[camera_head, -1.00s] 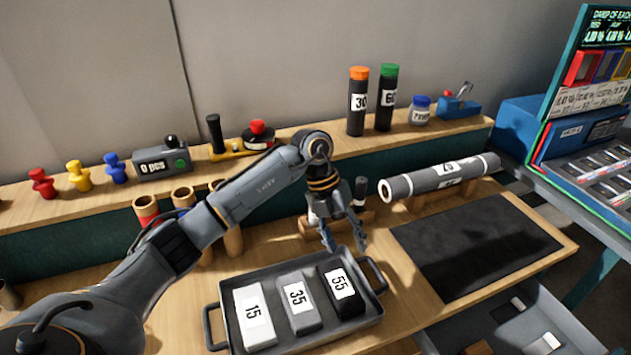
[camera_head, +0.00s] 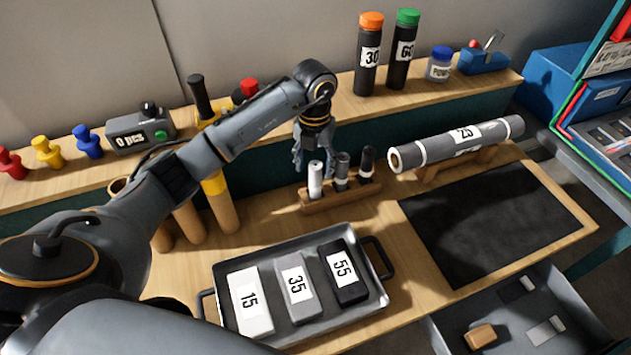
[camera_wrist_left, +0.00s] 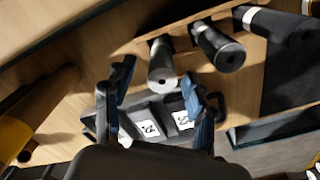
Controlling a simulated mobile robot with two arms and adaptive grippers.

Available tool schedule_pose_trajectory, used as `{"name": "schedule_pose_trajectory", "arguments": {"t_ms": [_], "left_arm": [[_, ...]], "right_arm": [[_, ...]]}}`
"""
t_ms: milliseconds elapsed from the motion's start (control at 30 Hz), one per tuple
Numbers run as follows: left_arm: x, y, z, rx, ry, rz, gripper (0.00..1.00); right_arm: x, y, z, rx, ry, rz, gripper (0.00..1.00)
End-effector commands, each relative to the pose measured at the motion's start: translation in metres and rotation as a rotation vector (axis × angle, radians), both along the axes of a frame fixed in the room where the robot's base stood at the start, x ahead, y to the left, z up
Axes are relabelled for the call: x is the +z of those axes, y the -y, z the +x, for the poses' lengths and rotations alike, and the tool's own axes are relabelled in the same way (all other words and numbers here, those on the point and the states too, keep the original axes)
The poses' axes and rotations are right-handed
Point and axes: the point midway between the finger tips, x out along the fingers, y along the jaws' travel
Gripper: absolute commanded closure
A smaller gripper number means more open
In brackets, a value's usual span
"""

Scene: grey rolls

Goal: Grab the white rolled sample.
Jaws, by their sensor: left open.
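The white rolled sample (camera_head: 315,181) stands upright at the left end of a small wooden rack (camera_head: 345,197). A grey roll (camera_head: 341,172) and a black roll (camera_head: 367,163) stand beside it. My left gripper (camera_head: 308,160) is open and empty, pointing down just behind and above the white roll in the head view. In the left wrist view, the open left fingers (camera_wrist_left: 158,80) spread to either side, with the white roll's end (camera_wrist_left: 162,72) near the gap between their tips. Whether they touch cannot be told. My right gripper is not in view.
A grey tray (camera_head: 293,335) with numbered blocks lies in front. A large grey roll (camera_head: 457,143) rests on a stand to the right, behind a dark mat (camera_head: 490,222). Wooden tubes (camera_head: 220,205) stand to the left. Bottles and coloured knobs line the back shelf (camera_head: 300,112).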

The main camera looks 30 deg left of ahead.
Motion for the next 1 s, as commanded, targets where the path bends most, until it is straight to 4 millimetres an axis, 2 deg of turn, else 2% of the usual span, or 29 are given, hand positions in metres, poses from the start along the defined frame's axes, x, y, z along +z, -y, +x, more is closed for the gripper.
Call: {"name": "schedule_pose_trajectory", "arguments": {"t_ms": [100, 200, 300, 433, 700, 733, 767, 1000], "left_arm": [[-0.006, 0.0, 0.0, 0.0, -0.001, 0.0, 0.44], [-0.018, 0.001, -0.001, 0.0, -0.004, -0.001, 0.44], [-0.034, 0.002, 0.0, 0.0, -0.005, -0.002, 0.44], [-0.05, 0.002, 0.0, 0.0, -0.001, -0.001, 0.44], [-0.055, 0.002, 0.001, -0.001, 0.001, 0.0, 0.44], [-0.055, 0.002, 0.001, -0.001, 0.001, 0.0, 0.46], [-0.055, 0.002, 0.001, -0.001, 0.001, 0.0, 0.52], [-0.055, 0.001, 0.001, -0.001, 0.001, 0.0, 1.0]], "right_arm": [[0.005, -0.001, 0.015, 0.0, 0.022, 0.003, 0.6], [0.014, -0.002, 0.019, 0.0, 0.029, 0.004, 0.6], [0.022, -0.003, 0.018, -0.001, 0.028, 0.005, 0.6], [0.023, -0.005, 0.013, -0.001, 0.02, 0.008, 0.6], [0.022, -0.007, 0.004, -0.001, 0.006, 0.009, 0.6], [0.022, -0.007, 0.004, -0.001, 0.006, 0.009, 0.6], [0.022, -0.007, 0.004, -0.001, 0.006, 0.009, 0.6], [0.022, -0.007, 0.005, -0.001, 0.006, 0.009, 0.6]]}}
